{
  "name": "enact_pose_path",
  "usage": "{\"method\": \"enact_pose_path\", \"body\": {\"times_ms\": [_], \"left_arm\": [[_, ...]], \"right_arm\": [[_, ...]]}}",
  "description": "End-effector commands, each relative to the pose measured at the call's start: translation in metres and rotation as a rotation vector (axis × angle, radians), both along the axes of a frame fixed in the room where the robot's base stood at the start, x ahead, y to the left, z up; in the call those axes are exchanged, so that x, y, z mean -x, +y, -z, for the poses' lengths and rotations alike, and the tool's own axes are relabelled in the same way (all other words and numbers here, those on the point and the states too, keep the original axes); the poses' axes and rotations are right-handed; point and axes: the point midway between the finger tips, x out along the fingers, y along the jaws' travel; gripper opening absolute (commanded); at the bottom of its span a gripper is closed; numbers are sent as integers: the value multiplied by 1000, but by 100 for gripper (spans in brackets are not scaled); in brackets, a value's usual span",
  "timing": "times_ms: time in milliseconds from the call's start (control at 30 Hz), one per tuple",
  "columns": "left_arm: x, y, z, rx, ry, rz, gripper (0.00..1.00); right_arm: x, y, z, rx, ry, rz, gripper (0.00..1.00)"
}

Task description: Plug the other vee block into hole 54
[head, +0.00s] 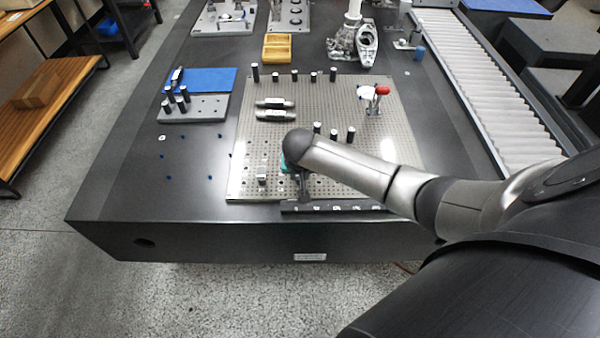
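A perforated fixture plate (225,190) lies on the dark table, its grid of holes facing up. I cannot read any hole numbers at this size. A small pale block (262,172) stands upright on the plate's front left part; it may be a vee block. My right arm reaches in from the right over the plate's front. My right gripper (300,186) points down just right of the pale block, near the plate's front edge. The arm's end hides most of it, so its fingers and anything between them are unclear. My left gripper is out of view.
A dark rail (335,207) with several pale marks lies along the front edge. Dark pins (351,134), two metal cylinders (275,110) and a red-tipped clamp (381,91) stand or lie on the plate.

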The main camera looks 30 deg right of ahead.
Motion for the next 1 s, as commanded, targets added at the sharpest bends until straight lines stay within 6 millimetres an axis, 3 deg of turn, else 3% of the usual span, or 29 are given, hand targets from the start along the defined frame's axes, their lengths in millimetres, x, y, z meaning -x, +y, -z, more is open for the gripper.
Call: {"method": "enact_pose_path", "body": {"times_ms": [167,200,500,800,1000], "left_arm": [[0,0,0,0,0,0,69],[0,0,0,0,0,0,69],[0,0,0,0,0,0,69],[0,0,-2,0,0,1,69],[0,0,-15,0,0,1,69]], "right_arm": [[0,0,0,0,-1,0,0],[0,0,0,0,-1,0,31],[0,0,0,1,-1,0,62],[1,0,-2,1,0,0,62],[8,5,-26,0,-1,0,62]]}}
